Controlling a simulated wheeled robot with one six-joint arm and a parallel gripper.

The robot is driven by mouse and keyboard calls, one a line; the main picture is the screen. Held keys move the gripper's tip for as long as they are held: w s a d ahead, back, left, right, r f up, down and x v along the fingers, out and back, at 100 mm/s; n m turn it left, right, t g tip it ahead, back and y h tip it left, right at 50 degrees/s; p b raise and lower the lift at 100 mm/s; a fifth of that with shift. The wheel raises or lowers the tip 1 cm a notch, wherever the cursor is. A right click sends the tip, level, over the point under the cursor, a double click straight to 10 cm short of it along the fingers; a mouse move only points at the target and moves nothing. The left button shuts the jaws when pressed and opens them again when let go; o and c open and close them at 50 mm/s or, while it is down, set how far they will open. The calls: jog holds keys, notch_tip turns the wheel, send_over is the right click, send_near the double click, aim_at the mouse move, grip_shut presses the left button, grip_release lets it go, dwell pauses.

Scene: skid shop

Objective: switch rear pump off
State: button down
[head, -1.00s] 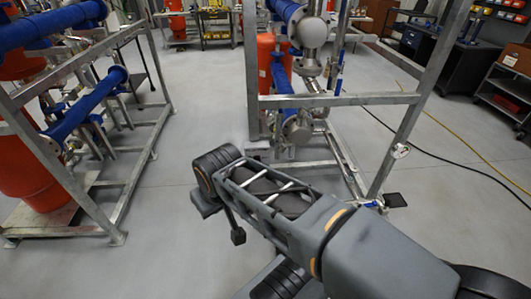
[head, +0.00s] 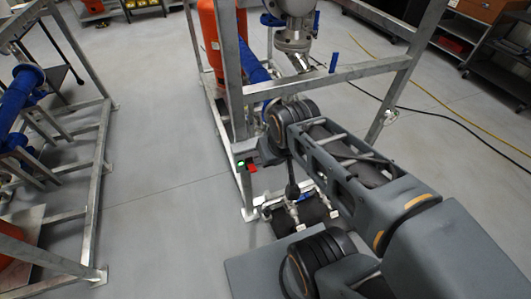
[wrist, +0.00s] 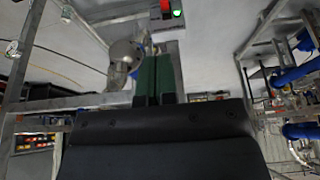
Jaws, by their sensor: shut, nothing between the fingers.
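A small switch box with a red part and a bright green part (head: 245,165) is on the near upright of the galvanised skid frame (head: 235,80) in the head view. The fingertips appear below the box in the picture; I cannot tell the exact gap. In the head view my arm hides the fingers. The orange vessel (head: 208,40) and blue pipe (head: 252,68) are partly hidden by the frame.
Another galvanised skid frame (head: 93,190) with blue pipes (head: 22,95) stands at the left. A yellow cable (head: 440,105) and a black one lie on the floor at the right. Dark shelving (head: 500,75) stands at the far right. The floor between the skids is clear.

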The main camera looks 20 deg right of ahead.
jog(key=shift+a, duration=0.1)
jog(key=g+b, duration=0.3)
jog(key=b, duration=1.2)
send_over(253, 168)
notch_tip(253, 168, down, 18)
jog(key=shift+w+f, duration=0.1)
jog(key=f, duration=0.7)
jog(key=f+b, duration=0.1)
jog(key=f, duration=0.3)
jog(key=shift+w+f, duration=0.25)
jog(key=shift+w, duration=0.05)
jog(key=shift+s+f, duration=0.25)
jog(key=shift+f, duration=0.25)
jog(key=shift+s+f, duration=0.2)
jog(key=shift+f, duration=0.25)
jog(key=shift+f, duration=0.1)
